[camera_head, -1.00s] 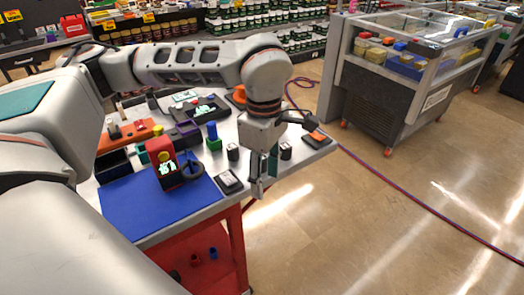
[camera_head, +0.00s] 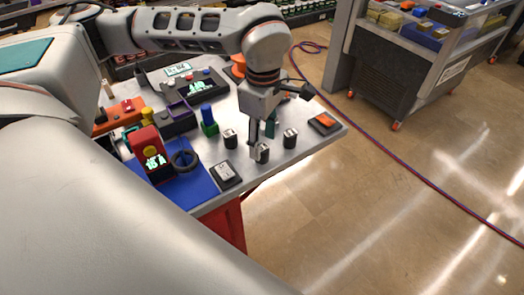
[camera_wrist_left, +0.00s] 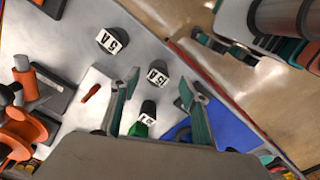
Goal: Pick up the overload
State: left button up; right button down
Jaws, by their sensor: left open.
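Three small dark cylinders with white labelled tops stand on the grey table, likely overloads. The middle one (camera_head: 261,153), whose label seems to read 15A, also shows in the left wrist view (camera_wrist_left: 157,75). My left gripper (camera_head: 263,142) is open and points down at it. In the left wrist view its teal-padded fingers (camera_wrist_left: 158,88) lie on either side of that cylinder, and no contact shows. Another cylinder (camera_head: 230,138) stands to the left and a third (camera_head: 290,138), marked 5A in the wrist view (camera_wrist_left: 112,40), to the right. My right gripper may be the blurred teal-and-dark part at the wrist view's top right.
A black block with a white label (camera_head: 225,174) lies near the front edge. A green-and-blue part (camera_head: 209,122) stands behind left. A red device (camera_head: 150,155) and a dark ring (camera_head: 184,160) are on the blue mat (camera_head: 195,184). An orange-topped block (camera_head: 324,122) is at the right corner.

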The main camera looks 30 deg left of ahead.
aim_at(262, 147)
pick_arm(q)
jog(key=shift+a+f, duration=0.2)
jog(key=shift+f, duration=1.7)
jog(key=shift+w, duration=0.1)
jog(key=c, duration=1.1)
jog(key=shift+r, duration=0.1)
